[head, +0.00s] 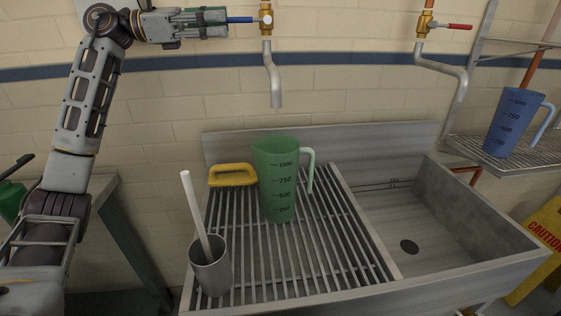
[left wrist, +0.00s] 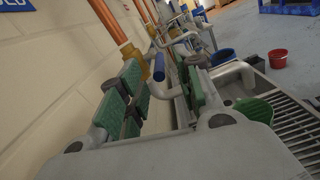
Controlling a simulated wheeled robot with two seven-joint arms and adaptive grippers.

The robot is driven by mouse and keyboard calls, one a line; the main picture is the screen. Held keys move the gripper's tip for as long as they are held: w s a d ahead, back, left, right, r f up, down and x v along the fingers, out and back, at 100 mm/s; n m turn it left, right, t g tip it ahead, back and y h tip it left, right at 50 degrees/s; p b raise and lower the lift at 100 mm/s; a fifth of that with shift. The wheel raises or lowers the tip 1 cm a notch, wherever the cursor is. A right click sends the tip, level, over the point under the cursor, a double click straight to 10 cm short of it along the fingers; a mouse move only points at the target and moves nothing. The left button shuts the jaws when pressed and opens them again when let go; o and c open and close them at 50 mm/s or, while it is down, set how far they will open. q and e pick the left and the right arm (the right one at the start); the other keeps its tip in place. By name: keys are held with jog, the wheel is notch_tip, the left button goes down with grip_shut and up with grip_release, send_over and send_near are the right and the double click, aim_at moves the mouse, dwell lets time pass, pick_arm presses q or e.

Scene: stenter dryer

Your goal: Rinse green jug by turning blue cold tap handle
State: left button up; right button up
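The green jug (head: 280,180) stands upright on the slatted drainboard (head: 335,225), below the cold tap's spout (head: 276,88). No water shows at the spout. The blue cold tap handle (head: 241,20) points left from the brass valve (head: 266,18). My left gripper (head: 227,19) is at the handle's outer end. In the left wrist view the blue handle (left wrist: 158,67) lies between the spread green-padded fingers, with gaps on both sides. I cannot tell how far the fingers overlap it. The jug's green top (left wrist: 255,108) shows at the right there. My right gripper is not in view.
The sink basin (head: 400,215) at right is empty. A red-handled tap (head: 458,27) is above it. A blue jug (head: 513,122) stands on a rack at right.

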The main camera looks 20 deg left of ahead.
pick_arm(q)
jog(key=b+v, duration=0.1)
jog(key=v, duration=0.9)
jog(key=shift+b, duration=0.3)
jog(key=shift+r, duration=0.25)
dwell(0.5)
notch_tip(320, 180, up, 10)
jog(key=shift+f, duration=0.25)
dwell(1.3)
dwell(0.5)
notch_tip(320, 180, up, 21)
jog(key=p, duration=2.1)
jog(key=shift+r+p, duration=0.45)
jog(key=shift+p, duration=0.05)
